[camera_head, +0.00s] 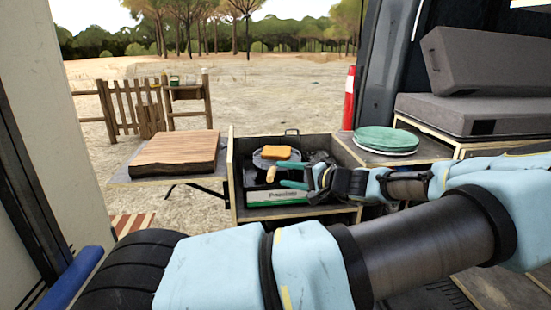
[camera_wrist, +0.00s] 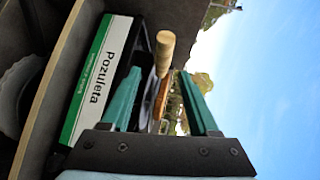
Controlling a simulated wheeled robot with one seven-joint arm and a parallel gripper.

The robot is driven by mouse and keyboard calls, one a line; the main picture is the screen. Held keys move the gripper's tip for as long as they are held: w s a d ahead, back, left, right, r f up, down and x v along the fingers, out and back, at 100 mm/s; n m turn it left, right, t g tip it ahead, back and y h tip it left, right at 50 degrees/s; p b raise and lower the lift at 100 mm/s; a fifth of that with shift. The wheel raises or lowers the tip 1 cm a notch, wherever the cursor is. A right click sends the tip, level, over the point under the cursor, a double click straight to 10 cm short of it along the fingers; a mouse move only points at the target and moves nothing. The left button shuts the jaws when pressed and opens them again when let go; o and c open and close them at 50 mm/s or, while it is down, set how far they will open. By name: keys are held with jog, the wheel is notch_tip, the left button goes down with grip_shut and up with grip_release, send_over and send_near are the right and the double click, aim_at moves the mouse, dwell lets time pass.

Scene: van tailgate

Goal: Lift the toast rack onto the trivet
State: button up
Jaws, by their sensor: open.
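I cannot clearly pick out a toast rack or a trivet. In the head view, a yellow-orange block (camera_head: 276,152) lies on a dark grey round thing (camera_head: 262,163) in an open wooden compartment (camera_head: 236,190). A pale wooden handle (camera_head: 271,174) is just below it. My gripper (camera_head: 290,175) reaches into the compartment from the right, its green fingers apart. In the wrist view, my gripper (camera_wrist: 160,75) is open, with the wooden handle (camera_wrist: 165,50) between and beyond the fingertips. Whether the fingers touch it is unclear. My arm hides the compartment's right part.
A white and green "Pozuleta" box (camera_wrist: 98,80) is beside the left finger. A thick wooden board (camera_head: 175,153) lies on the left side shelf. A green disc on a white plate (camera_head: 387,139) sits on the right counter. Grey cushions (camera_head: 480,113) are farther right.

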aim_at(275, 171)
jog(key=x, duration=0.1)
jog(key=p+x, duration=0.1)
jog(key=x, duration=0.1)
jog(key=p+x, duration=0.1)
jog(key=x, duration=0.1)
jog(key=shift+r, duration=0.25)
jog(key=shift+w+a+f+p, duration=0.25)
jog(key=shift+w+a+p, duration=0.05)
jog(key=shift+w, duration=0.1)
grip_shut()
